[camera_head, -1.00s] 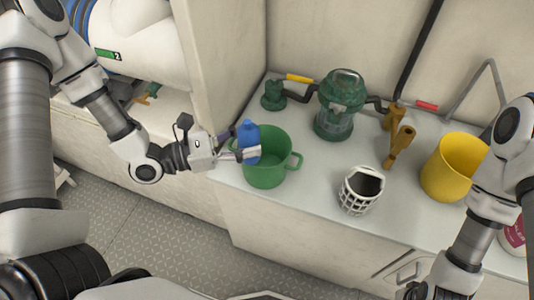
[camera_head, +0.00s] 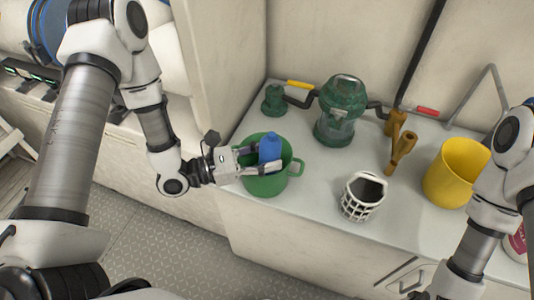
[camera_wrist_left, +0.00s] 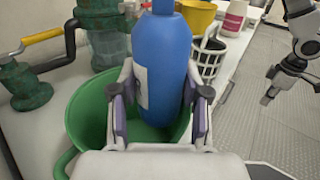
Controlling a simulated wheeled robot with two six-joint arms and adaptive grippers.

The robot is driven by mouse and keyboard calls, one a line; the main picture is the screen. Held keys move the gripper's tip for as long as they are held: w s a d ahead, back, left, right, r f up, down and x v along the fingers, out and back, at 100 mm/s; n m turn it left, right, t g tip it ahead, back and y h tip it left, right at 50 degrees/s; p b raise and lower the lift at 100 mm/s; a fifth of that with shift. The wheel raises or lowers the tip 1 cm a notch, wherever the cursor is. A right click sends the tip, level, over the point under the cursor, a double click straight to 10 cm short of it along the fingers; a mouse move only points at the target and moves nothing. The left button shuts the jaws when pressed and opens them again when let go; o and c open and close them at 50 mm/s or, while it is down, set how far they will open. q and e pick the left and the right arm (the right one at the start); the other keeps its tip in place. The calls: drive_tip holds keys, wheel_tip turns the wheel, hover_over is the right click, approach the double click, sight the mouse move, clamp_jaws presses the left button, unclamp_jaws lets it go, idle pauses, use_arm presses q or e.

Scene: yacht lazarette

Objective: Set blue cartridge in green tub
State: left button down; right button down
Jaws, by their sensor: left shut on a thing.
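The blue cartridge (camera_head: 270,149) is upright in my left gripper (camera_head: 262,162), which is shut on it. It also shows large between the two fingers in the left wrist view (camera_wrist_left: 160,65). The green tub (camera_head: 267,187) stands on the counter, with a handle on its right side. The cartridge and fingertips are at the tub's mouth, with the cartridge's lower part inside the rim in the wrist view; whether it touches the bottom is hidden. My right gripper (camera_wrist_left: 284,84) shows small at the right of the wrist view, and its opening is unclear.
A white basket (camera_head: 361,200) stands right of the tub, and a yellow bucket (camera_head: 455,173) is farther right. A green pump (camera_head: 340,112) with pipes and a brass fitting (camera_head: 400,146) stand behind. The counter's front edge is close below the tub.

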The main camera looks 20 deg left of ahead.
use_arm(q)
drive_tip(key=shift+w+f, duration=0.1)
drive_tip(key=shift+f, duration=0.35)
drive_tip(key=c, duration=0.5)
unclamp_jaws()
drive_tip(key=shift+c, duration=0.2)
drive_tip(key=shift+r, duration=0.15)
